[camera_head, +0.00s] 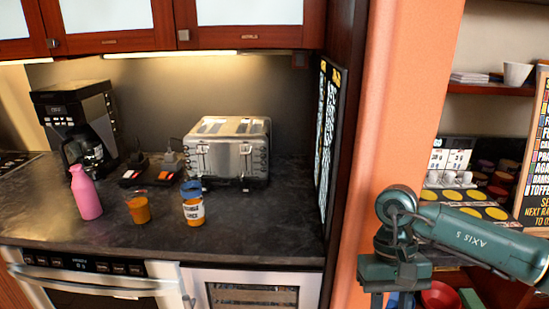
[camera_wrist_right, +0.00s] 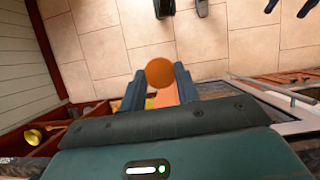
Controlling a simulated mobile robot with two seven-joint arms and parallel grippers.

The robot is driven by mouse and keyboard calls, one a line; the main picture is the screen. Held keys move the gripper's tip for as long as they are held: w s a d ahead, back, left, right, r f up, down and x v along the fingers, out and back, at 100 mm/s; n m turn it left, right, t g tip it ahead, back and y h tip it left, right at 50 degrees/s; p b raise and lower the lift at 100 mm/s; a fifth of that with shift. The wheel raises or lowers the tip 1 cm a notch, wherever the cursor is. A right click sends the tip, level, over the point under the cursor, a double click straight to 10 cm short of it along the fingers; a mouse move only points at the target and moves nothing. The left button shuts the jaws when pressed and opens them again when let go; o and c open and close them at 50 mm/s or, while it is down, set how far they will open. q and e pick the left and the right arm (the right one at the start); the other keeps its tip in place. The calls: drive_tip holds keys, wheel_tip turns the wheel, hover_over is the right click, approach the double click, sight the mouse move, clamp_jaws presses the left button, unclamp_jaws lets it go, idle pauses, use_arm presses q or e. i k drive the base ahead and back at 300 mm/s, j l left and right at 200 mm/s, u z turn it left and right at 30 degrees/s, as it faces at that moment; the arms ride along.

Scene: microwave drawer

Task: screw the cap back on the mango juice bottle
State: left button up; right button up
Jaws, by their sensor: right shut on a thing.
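The mango juice bottle (camera_head: 193,211), orange with a white label, stands upright on the dark counter. A blue shape shows at its top; I cannot tell whether it is part of the bottle or stands behind it. My right gripper (camera_head: 390,300) points down at the right of the head view, well away from the bottle. In the right wrist view the gripper (camera_wrist_right: 158,85) is shut on a round orange cap (camera_wrist_right: 160,72) held at its fingertips. My left gripper is not in view.
A pink bottle (camera_head: 86,193) and an orange cup (camera_head: 139,209) stand left of the juice bottle. A toaster (camera_head: 229,150) and a coffee maker (camera_head: 77,122) are behind. The counter's front right is clear.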

sight(191, 192)
drive_tip(key=i+j, duration=0.15)
drive_tip(key=j, duration=0.2)
drive_tip(key=i+j, duration=0.1)
drive_tip(key=j, duration=0.2)
drive_tip(key=i+j, duration=0.15)
drive_tip(key=j, duration=0.2)
drive_tip(key=i+j, duration=0.1)
drive_tip(key=j, duration=0.2)
drive_tip(key=k+l+z, duration=0.2)
drive_tip(key=l, duration=0.2)
drive_tip(key=l+z, duration=0.15)
drive_tip(key=l, duration=0.25)
drive_tip(key=k+l+z, duration=0.2)
drive_tip(key=l, duration=0.25)
drive_tip(key=i+j, duration=0.3)
drive_tip(key=i, duration=0.15)
